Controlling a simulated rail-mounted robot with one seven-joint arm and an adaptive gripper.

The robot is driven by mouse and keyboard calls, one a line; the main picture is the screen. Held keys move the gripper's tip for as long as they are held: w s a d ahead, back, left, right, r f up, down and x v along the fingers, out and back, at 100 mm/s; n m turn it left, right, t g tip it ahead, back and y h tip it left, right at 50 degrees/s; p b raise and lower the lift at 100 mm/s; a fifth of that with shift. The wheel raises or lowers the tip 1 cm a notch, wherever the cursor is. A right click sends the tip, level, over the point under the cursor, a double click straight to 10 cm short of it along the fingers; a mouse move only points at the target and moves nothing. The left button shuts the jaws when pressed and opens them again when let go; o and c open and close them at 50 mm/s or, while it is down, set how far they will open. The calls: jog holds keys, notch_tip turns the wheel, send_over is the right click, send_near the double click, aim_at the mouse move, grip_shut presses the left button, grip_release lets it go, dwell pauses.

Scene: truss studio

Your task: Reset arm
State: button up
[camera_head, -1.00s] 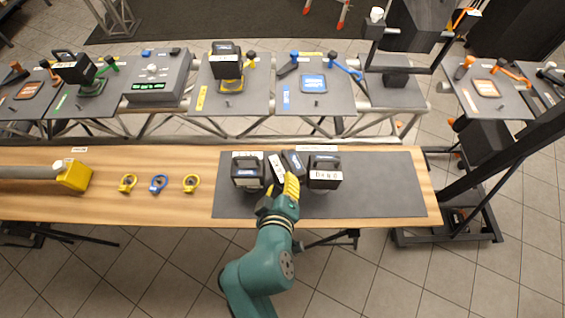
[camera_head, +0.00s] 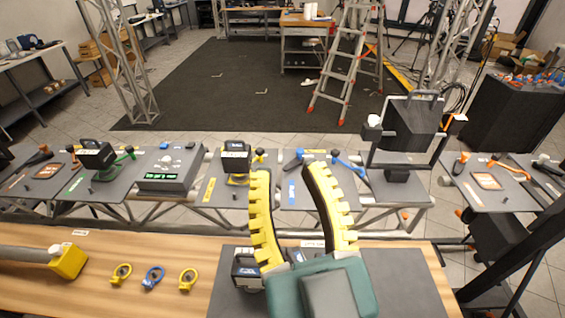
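My gripper (camera_head: 288,182) is raised in front of the camera, above the dark mat on the wooden table. Its two yellow ribbed fingers are spread apart with nothing between them. The green wrist (camera_head: 322,288) hides much of the mat (camera_head: 408,280). One black box-like device (camera_head: 245,268) shows to the left of my gripper on the mat. The other devices on the mat are mostly hidden behind my gripper.
A yellow ring (camera_head: 121,273), a blue ring (camera_head: 153,277) and another yellow ring (camera_head: 188,279) lie on the wooden table (camera_head: 110,247). A yellow block (camera_head: 68,262) sits further left. Grey panels with devices (camera_head: 236,157) stand behind. A ladder (camera_head: 343,70) stands beyond.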

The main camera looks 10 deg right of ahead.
jog(key=shift+o, duration=1.2)
notch_tip(320, 180, up, 27)
jog(key=p, duration=2.6)
jog(key=shift+f+p, duration=0.2)
jog(key=shift+p, duration=0.1)
jog(key=shift+f+b, duration=0.3)
jog(key=shift+f, duration=0.1)
